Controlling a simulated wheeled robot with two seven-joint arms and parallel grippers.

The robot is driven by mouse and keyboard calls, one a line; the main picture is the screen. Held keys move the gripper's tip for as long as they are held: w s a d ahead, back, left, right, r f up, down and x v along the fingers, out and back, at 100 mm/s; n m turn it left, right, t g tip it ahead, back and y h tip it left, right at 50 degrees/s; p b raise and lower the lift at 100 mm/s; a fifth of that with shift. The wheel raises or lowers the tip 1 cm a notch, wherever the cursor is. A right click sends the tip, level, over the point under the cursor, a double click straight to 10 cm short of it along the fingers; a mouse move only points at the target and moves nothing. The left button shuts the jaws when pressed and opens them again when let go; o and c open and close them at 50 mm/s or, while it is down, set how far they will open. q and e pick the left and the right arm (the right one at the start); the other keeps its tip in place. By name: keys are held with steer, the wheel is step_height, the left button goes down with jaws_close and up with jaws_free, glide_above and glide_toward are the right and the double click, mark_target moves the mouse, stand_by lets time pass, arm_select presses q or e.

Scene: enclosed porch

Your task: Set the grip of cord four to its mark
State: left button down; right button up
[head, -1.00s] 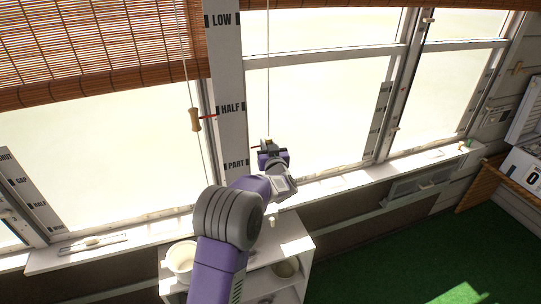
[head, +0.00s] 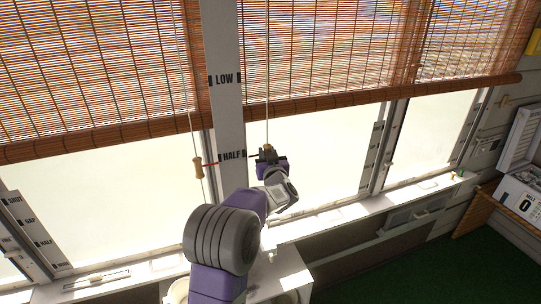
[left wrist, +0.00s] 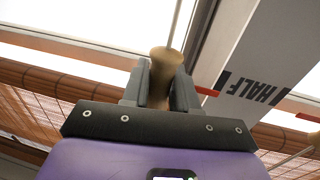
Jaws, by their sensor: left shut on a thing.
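My left gripper (head: 267,156) is shut on a wooden cord grip (left wrist: 166,62) at the right side of the white post (head: 223,120). The cord (head: 267,110) runs up from it past the right blind (head: 320,60). A red pointer (head: 253,156) reaches from the held grip toward the post, about level with the HALF mark (head: 231,156). The left wrist view shows this pointer (left wrist: 207,91) close to the black tick beside HALF (left wrist: 256,88). The fingers hide much of the grip. My right gripper is not in view.
Another wooden grip (head: 197,167) with a red pointer hangs left of the post, near HALF. The LOW mark (head: 224,80) is above. The left blind (head: 90,80) hangs beside it. A windowsill (head: 330,220) and a white shelf (head: 285,275) lie below.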

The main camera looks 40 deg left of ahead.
arm_select(q)
steer(key=c, duration=1)
jaws_free()
steer(key=shift+s+d, duration=0.3)
steer(key=shift+d, duration=0.15)
steer(key=b+v, duration=0.1)
steer(key=v, duration=0.5)
steer(key=shift+s+d, duration=0.15)
steer(key=shift+s, duration=0.05)
